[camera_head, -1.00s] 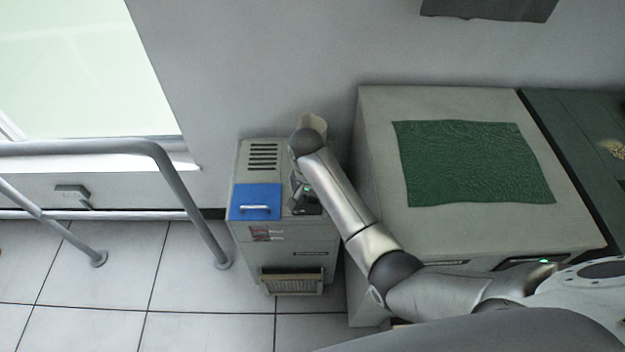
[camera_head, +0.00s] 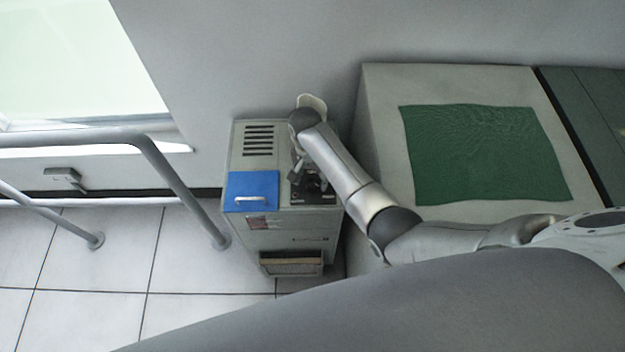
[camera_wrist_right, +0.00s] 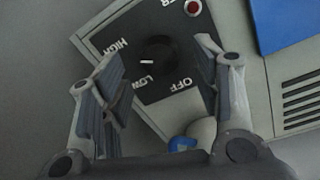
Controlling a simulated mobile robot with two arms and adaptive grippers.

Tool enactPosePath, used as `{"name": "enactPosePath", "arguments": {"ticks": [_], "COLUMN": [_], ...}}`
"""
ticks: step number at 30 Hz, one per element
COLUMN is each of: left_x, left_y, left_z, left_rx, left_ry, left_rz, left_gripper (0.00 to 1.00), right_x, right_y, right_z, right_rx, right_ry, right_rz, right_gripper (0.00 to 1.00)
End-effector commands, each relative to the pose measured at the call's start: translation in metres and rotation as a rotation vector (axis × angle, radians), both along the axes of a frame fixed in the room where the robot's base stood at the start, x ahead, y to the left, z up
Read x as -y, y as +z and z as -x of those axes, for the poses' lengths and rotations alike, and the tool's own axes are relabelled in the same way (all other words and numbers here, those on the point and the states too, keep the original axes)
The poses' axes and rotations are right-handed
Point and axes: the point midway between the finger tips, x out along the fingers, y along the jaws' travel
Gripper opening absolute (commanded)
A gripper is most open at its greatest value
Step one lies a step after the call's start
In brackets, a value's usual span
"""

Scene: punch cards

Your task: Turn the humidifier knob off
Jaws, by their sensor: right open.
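The humidifier (camera_head: 285,228) is a grey floor-standing box with a blue lid flap and top vents, left of centre in the head view. Its black control panel (camera_wrist_right: 188,73) shows in the right wrist view, with the labels HIGH, LOW and OFF and a red light. The round black knob (camera_wrist_right: 159,52) has a white mark pointing left, on the HIGH and LOW side, away from OFF. My right gripper (camera_wrist_right: 160,65) is open, one finger on each side of the knob in the picture; contact cannot be told. In the head view my right gripper (camera_head: 306,183) is over the panel, partly hidden by my arm.
A large grey cabinet (camera_head: 385,95) with a green cloth (camera_head: 485,155) stands to the right. A grey metal railing (camera_head: 180,185) stands to the left. The wall (camera_head: 250,60) is close behind the humidifier. Tiled floor (camera_head: 110,270) is open at the front left.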

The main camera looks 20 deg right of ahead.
Motion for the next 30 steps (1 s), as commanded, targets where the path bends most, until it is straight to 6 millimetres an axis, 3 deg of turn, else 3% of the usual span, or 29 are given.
{"name": "enactPosePath", "arguments": {"ticks": [6, 10, 17, 28, 30], "left_x": [0.001, 0.003, 0.002, 0.001, 0.0], "left_y": [-0.003, -0.002, -0.002, -0.003, -0.003], "left_z": [-0.017, -0.028, -0.025, -0.015, -0.015], "left_rx": [0.024, 0.043, 0.038, 0.023, 0.023], "left_ry": [-0.002, -0.002, -0.002, -0.002, -0.001], "left_rz": [0.002, 0.005, 0.004, 0.002, 0.002], "left_gripper": [0.4, 0.4, 0.4, 0.4, 0.4], "right_x": [0.001, 0.002, 0.002, 0.002, 0.002], "right_y": [-0.025, -0.03, -0.03, -0.03, -0.03], "right_z": [0.001, 0.001, 0.001, 0.001, 0.001], "right_rx": [0.0, 0.0, 0.001, 0.001, 0.001], "right_ry": [0.0, 0.0, 0.0, 0.0, 0.0], "right_rz": [0.0, 0.0, 0.001, 0.001, 0.001], "right_gripper": [0.58, 0.58, 0.58, 0.13, 0.11]}}
